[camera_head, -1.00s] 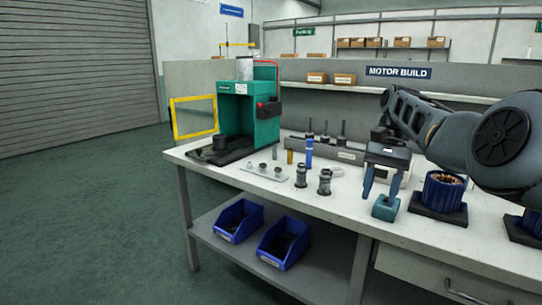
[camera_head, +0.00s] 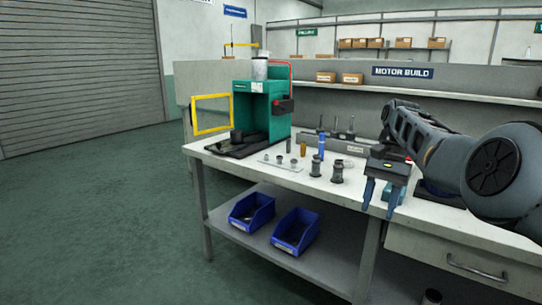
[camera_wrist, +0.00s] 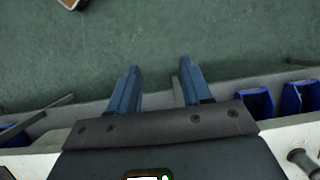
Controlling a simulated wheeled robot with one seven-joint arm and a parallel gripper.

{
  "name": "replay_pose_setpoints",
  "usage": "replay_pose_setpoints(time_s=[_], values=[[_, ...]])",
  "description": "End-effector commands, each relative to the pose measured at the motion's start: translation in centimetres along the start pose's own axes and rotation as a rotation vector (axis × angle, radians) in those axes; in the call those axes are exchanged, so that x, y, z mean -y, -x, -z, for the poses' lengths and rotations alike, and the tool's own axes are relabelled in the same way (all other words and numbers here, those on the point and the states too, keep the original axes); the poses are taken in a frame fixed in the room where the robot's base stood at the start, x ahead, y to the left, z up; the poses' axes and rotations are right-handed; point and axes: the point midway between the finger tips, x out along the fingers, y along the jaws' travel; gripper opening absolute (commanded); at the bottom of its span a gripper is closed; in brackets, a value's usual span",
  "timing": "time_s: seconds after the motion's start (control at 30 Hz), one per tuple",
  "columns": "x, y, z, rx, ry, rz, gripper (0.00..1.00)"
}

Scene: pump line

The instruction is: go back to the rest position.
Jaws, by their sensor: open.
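My gripper (camera_head: 380,212) hangs at the front edge of the workbench (camera_head: 232,167), fingers pointing down. Its two blue fingers are apart, with nothing between them. The wrist view also shows my gripper (camera_wrist: 159,70) open and empty, its fingertips over the green floor beyond the bench edge. My arm reaches in from the right and covers much of the bench's right side. A blue finned motor housing is mostly hidden behind it.
On the bench stand a green press (camera_head: 262,108) with a yellow frame guard (camera_head: 211,131), two grey metal parts (camera_head: 337,171) and a blue cylinder (camera_head: 321,145). Blue bins (camera_head: 296,231) sit on the lower shelf. The floor at left is clear.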

Motion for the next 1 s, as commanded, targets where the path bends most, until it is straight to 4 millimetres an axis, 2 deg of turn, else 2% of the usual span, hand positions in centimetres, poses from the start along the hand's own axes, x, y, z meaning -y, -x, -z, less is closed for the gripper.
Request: replay_pose_setpoints(time_s=[0.27, 0.37, 0.47, 0.7, 0.83, 1.0], values=[[-0.8, -5.2, 2.6, -0.061, -0.008, 0.022, 0.49], [-1.3, -7.8, 3.8, -0.095, -0.011, 0.03, 0.49], [-2.2, -11.1, 5.1, -0.14, -0.013, 0.039, 0.49], [-5.7, -21.1, 7.8, -0.303, 0.0, 0.056, 0.49], [-8.1, -26.1, 8.2, -0.397, 0.02, 0.059, 0.49], [-11.4, -31.8, 7.5, -0.518, 0.059, 0.058, 0.49]])
